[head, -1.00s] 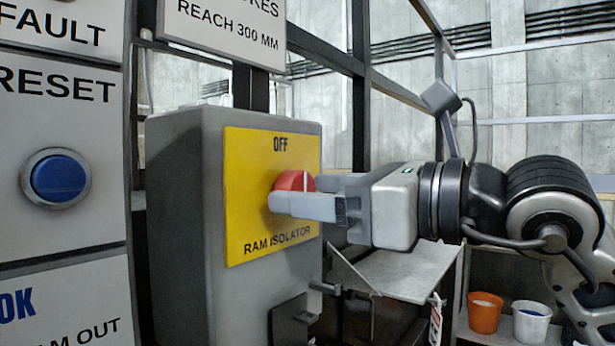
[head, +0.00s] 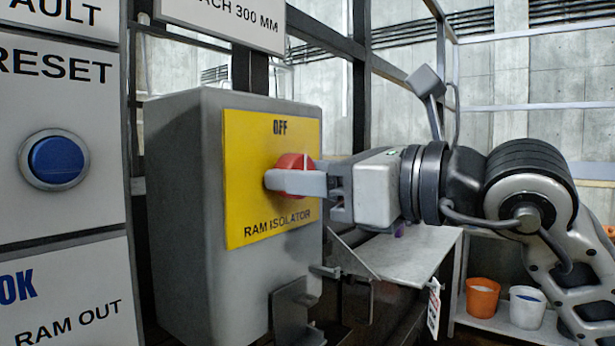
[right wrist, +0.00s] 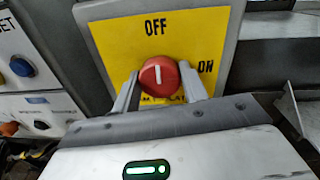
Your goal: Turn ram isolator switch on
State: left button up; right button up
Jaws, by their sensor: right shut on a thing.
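The ram isolator switch is a red round knob (head: 292,164) on a yellow plate (head: 262,215) fixed to a grey box (head: 190,200). In the right wrist view the knob (right wrist: 158,76) has a white mark that points up, towards the OFF label; ON is printed at the right of the plate. My right gripper (head: 285,182) comes in from the right and is shut on the knob, with one finger on each side of it in the right wrist view (right wrist: 160,88). In the head view its near finger hides part of the knob. My left gripper is not in view.
A panel at the left carries a blue RESET button (head: 57,160). A grey shelf (head: 410,250) lies below my right arm. An orange bucket (head: 482,300) and a white bucket (head: 527,306) stand at the lower right. Dark frame posts rise behind the box.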

pick_arm(q)
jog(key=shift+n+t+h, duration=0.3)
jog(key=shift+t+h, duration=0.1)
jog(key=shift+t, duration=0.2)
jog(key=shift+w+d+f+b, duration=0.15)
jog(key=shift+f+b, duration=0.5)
jog(key=shift+b, duration=1.1)
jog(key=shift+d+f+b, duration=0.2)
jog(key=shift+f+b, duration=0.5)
jog(key=shift+b, duration=1.05)
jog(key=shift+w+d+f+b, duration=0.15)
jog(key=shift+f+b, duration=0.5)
jog(key=shift+b, duration=1.1)
pick_arm(e)
jog(key=shift+f+m+t, duration=0.1)
jog(key=shift+m+t, duration=0.2)
jog(key=shift+m, duration=4.2)
jog(key=shift+f+m+t, duration=0.1)
jog(key=shift+m+t, duration=0.2)
jog(key=shift+m, duration=4.2)
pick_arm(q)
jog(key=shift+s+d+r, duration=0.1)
pick_arm(e)
jog(key=shift+r, duration=0.1)
jog(key=o, duration=1)
jog(key=shift+c, duration=0.2)
jog(key=shift+d, duration=0.1)
